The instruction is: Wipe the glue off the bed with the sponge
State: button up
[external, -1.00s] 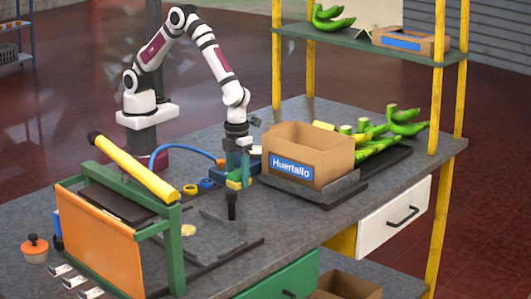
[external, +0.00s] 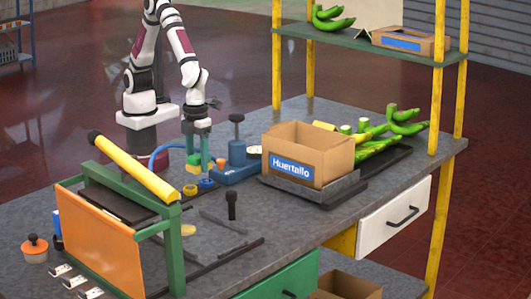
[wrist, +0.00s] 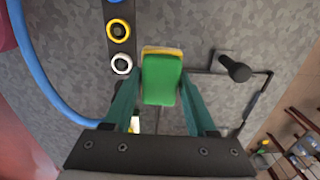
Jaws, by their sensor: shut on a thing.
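My gripper (external: 197,160) is shut on the sponge, a green block with a yellow layer. In the wrist view, the sponge (wrist: 162,78) sits between the two green fingers of my gripper (wrist: 160,95). In the external view, the sponge (external: 193,167) hangs above the bench, behind the coloured rings. A pale yellow glue patch (external: 188,230) lies on the grey work area towards the front. The bed's exact outline is hard to tell; dark bars (external: 222,221) mark this area. A small pale spot beside the left finger in the wrist view cannot be identified.
A black upright handle (external: 232,205) stands beside the glue area. Yellow and blue rings (external: 190,190) lie behind it. A blue press-like tool (external: 237,155) and a cardboard box (external: 308,155) stand right. A green frame with an orange panel (external: 100,245) stands left.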

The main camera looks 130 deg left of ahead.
jog(key=shift+c, duration=1.1)
send_near(197, 224)
jog(key=shift+d+f, duration=0.15)
jog(key=shift+f, duration=3.1)
jog(key=shift+d+f, duration=0.1)
jog(key=shift+d, duration=0.25)
jog(key=shift+c, duration=0.7)
jog(key=shift+d+f, duration=0.1)
jog(key=shift+d, duration=3.3)
jog(key=shift+a, duration=3.85)
jog(key=shift+w+d, duration=0.1)
jog(key=shift+d, duration=3.75)
jog(key=shift+a, duration=3.85)
notch_tip(197, 224, up, 8)
jog(key=shift+d, duration=0.1)
